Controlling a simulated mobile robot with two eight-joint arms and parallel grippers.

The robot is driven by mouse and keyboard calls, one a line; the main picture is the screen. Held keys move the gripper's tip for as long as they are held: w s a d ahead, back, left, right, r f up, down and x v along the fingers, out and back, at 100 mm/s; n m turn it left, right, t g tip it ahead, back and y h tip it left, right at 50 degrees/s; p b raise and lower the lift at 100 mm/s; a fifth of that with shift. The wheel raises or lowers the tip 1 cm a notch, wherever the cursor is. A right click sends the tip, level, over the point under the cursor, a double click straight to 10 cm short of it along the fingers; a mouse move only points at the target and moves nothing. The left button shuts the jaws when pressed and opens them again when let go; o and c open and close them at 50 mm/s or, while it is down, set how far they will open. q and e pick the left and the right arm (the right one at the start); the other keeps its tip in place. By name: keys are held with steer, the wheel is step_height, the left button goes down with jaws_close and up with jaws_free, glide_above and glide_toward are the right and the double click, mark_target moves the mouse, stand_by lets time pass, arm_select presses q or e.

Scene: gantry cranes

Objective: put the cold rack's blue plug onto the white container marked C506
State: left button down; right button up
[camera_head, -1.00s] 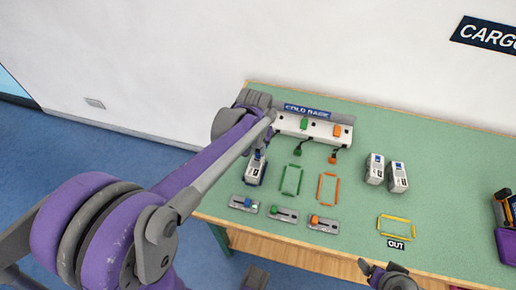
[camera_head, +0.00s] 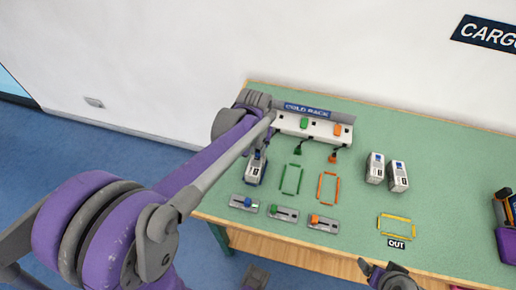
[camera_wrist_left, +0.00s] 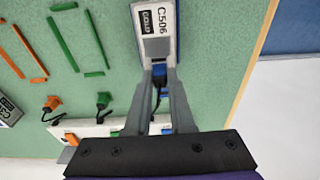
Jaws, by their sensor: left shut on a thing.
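The white container marked C506 (camera_wrist_left: 157,30) shows at the top of the left wrist view, with a black COLD label. In the head view it stands at the left of the green table (camera_head: 255,168). My left gripper (camera_wrist_left: 159,74) is shut on the blue plug (camera_wrist_left: 159,72), at the container's grey end. Whether the plug is seated or only touching cannot be told. In the head view my left arm hides part of the cold rack (camera_head: 312,127), and the left gripper is hardly visible. My right gripper (camera_head: 382,272) is at the bottom edge, its jaws unclear.
Green (camera_wrist_left: 103,101) and orange (camera_wrist_left: 52,104) plugs hang from the rack on cords. Green (camera_head: 291,179) and orange (camera_head: 328,187) outlines are empty. Two white containers (camera_head: 398,175) stand to the right. Slider switches (camera_head: 284,214) line the front, near a yellow OUT outline (camera_head: 396,228).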

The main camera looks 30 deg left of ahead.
arm_select(q)
steer(key=shift+c, duration=1.1)
jaws_free()
steer(key=shift+r+p, duration=2.5)
steer(key=shift+r, duration=1)
steer(key=s+d+r+m+t+p, duration=0.1)
steer(key=s+d+t, duration=0.1)
steer(key=s, duration=0.5)
steer(key=s+d+m+t+p, duration=0.1)
steer(key=s+d, duration=0.3)
steer(key=s, duration=0.4)
steer(key=shift+s+d+r+m+t, duration=0.2)
steer(key=shift+d+r+m+t, duration=0.2)
steer(key=shift+t, duration=0.1)
